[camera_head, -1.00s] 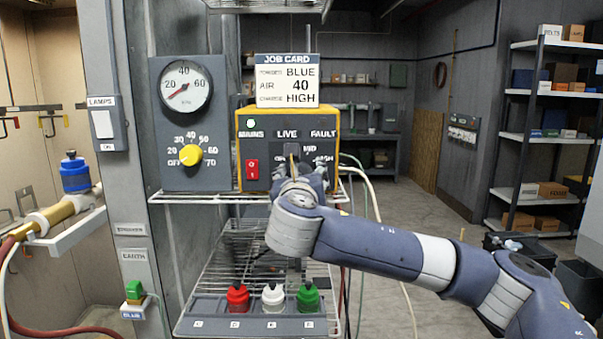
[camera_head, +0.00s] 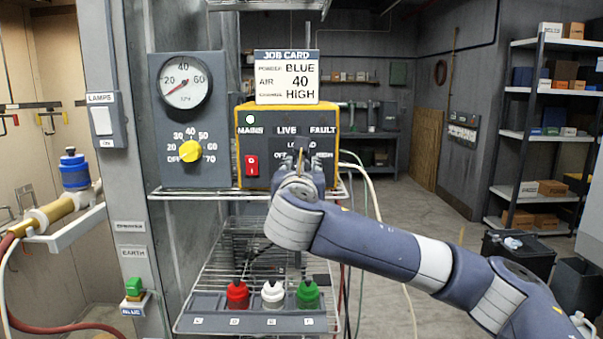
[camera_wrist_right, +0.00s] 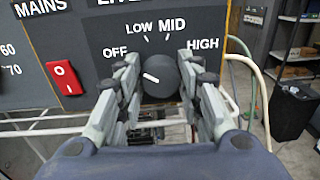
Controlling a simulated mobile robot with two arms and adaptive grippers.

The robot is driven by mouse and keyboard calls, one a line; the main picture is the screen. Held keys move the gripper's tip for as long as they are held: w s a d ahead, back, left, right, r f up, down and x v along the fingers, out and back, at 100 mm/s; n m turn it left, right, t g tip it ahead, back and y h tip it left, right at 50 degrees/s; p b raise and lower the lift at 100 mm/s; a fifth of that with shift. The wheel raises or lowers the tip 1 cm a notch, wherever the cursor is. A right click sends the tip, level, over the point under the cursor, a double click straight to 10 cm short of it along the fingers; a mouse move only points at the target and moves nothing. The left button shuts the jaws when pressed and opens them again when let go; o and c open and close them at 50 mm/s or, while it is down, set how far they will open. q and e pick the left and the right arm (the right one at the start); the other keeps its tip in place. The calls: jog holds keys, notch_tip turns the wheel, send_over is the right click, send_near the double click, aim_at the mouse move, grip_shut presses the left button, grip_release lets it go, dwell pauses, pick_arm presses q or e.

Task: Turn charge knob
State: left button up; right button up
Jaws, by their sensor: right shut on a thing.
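The charge knob (camera_wrist_right: 162,75) is a dark round knob with a white pointer line, on the dark front panel of the yellow-edged control box (camera_head: 336,128). In the right wrist view its line lies on the left side, toward OFF; LOW, MID and HIGH are printed around it. My right gripper (camera_wrist_right: 157,78) is shut on the knob, one finger on each side. In the head view the gripper (camera_head: 302,162) hides the knob. The job card (camera_head: 287,78) on top of the box reads BLUE, 40, HIGH. My left gripper is not in view.
A red switch (camera_head: 252,165) is left of the knob. A grey panel with a yellow knob (camera_head: 190,150) and a gauge (camera_head: 185,80) stands beside the box. Red, white and green bottles (camera_head: 272,295) stand below. Hoses hang at the box's right.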

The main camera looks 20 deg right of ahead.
jog(key=m+b, duration=0.1)
jog(key=m, duration=1)
jog(key=m+y+b, duration=0.1)
jog(key=m+b, duration=0.1)
jog(key=m, duration=1)
jog(key=shift+d+f+y, duration=0.1)
jog(key=shift+d+y, duration=0.1)
jog(key=shift+y, duration=0.1)
jog(key=shift+m, duration=0.3)
jog(key=o, duration=1.1)
jog(key=shift+c, duration=0.2)
jog(key=v, duration=1.2)
